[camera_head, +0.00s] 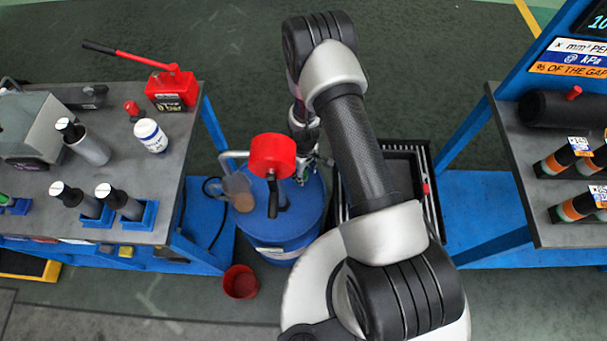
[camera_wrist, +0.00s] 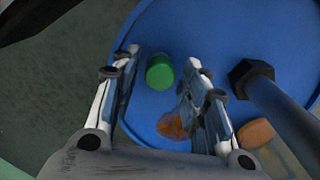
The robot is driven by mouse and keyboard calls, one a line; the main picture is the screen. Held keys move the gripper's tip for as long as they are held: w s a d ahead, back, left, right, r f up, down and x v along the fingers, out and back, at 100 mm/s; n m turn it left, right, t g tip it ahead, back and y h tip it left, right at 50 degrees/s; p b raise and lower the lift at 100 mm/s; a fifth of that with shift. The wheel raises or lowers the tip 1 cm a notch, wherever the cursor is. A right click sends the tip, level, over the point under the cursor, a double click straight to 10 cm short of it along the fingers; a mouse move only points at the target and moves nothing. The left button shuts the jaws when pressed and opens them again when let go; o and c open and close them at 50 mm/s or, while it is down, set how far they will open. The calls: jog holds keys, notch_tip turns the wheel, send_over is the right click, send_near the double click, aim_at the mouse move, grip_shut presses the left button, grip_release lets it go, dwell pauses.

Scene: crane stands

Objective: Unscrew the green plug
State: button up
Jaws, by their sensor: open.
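The green plug (camera_wrist: 160,71) shows in the wrist view on the blue top of a drum (camera_wrist: 205,25). My gripper (camera_wrist: 161,56) is open, with one finger to the left of the plug and one to the right. A gap shows on both sides, so the fingers appear clear of the plug. I cannot tell the height of the fingertips over the drum. In the head view the drum (camera_head: 300,215) stands on the floor between two benches, and my arm reaches over it. I cannot make out the plug there.
A red-topped pump (camera_head: 271,155) rises from the drum. Its dark pipe (camera_wrist: 285,115) stands close to the right finger. An amber stain (camera_wrist: 172,126) marks the lid. A red cup (camera_head: 240,282) stands on the floor. The left bench (camera_head: 172,185) holds tools and cylinders.

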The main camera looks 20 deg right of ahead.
jog(key=m, duration=1)
jog(key=shift+c, duration=0.6)
grip_shut()
jog(key=shift+r, duration=0.1)
dwell(0.3)
jog(key=n, duration=0.3)
jog(key=shift+n, duration=1)
